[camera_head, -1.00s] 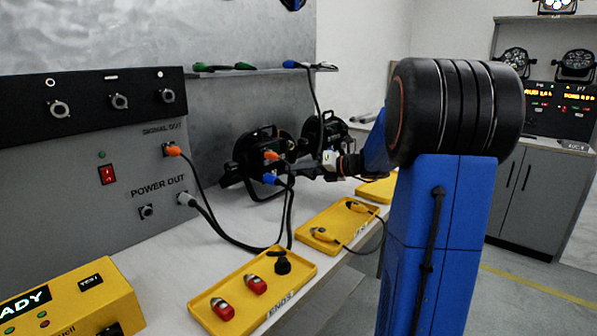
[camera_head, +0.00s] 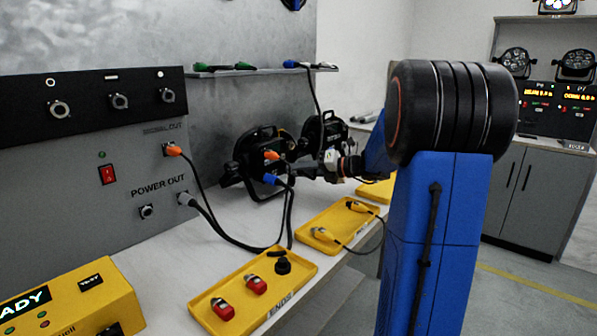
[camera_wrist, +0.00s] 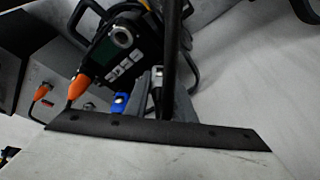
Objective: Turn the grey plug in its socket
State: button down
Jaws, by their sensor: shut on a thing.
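The grey plug (camera_wrist: 156,92) is at the connector panel of the near black par can, beside a blue plug (camera_wrist: 120,103), in the wrist view. My gripper (camera_wrist: 158,84) is shut on the grey plug, and its fingers hide part of it. In the head view, my gripper (camera_head: 298,172) reaches leftward to the back of the near par can (camera_head: 250,160); the grey plug cannot be made out there. The plug's seating and turn angle in its socket are not clear.
An orange plug (camera_wrist: 80,88) sits in the same can, and a dark cable (camera_wrist: 168,50) crosses close by the fingers. A second par can (camera_head: 325,130) stands behind. Yellow trays (camera_head: 252,290) lie on the bench in front. The grey power panel (camera_head: 80,170) stands left.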

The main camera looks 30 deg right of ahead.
jog(key=c, duration=1.4)
grip_release()
jog(key=v, duration=1.7)
jog(key=shift+s+d, duration=0.1)
jog(key=shift+d, duration=0.05)
